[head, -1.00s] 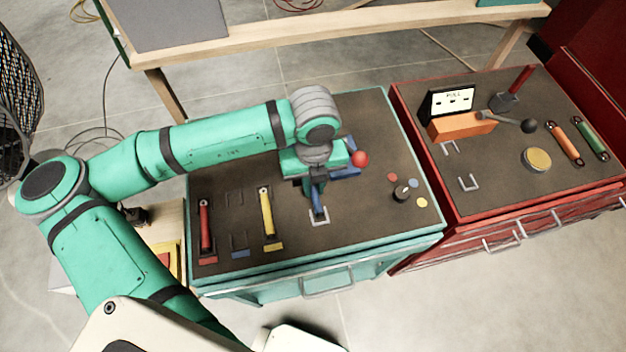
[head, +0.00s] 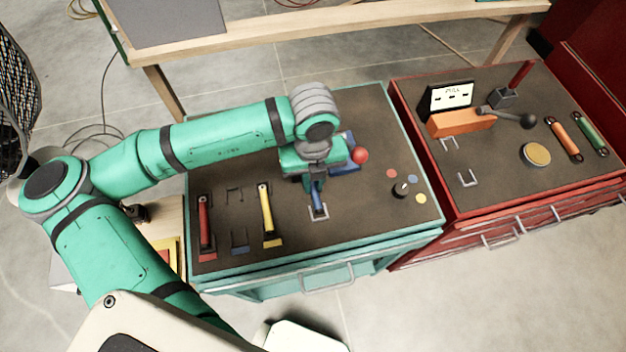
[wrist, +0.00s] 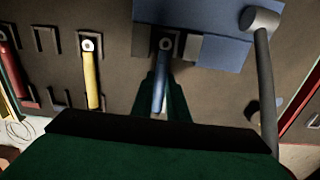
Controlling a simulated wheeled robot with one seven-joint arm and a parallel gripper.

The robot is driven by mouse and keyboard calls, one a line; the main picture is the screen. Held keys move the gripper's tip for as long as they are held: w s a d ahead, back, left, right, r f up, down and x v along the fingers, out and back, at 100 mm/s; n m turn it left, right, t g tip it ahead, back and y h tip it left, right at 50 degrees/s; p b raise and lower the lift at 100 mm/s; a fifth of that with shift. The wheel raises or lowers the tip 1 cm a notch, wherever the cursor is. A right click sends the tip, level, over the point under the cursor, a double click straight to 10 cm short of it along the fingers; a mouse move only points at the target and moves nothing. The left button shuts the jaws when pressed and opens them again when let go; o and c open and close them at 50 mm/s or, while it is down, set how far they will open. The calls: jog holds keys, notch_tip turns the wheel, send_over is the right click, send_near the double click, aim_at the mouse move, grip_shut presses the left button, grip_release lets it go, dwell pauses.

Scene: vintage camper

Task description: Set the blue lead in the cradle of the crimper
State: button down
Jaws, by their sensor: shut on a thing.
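The blue lead (head: 318,200) is in my gripper (head: 316,186), over the teal cabinet top just in front of the blue crimper (head: 343,160). The crimper has a lever with a red ball. In the wrist view the lead (wrist: 160,92) points away from me, its ring end between two grey blocks of the cradle (wrist: 192,47), close to the crimper (wrist: 205,25). A U-shaped metal bracket (head: 319,216) shows at the lead's near end. My gripper (wrist: 161,105) is shut on the lead. I cannot tell whether the lead touches the cradle floor.
A red lead (head: 204,222) and a yellow lead (head: 266,212) lie in holders at left, with an empty blue-marked holder (head: 240,248) between them. A black knob (head: 400,190) with coloured dots is at right. A red cabinet (head: 480,205) with an orange crimper (head: 462,123) stands beside.

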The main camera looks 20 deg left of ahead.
jog(key=shift+f, duration=0.65)
dwell(0.8)
jog(key=c, duration=1.6)
grip_release()
jog(key=shift+c, duration=0.2)
notch_tip(320, 180, up, 11)
jog(key=shift+f, duration=0.15)
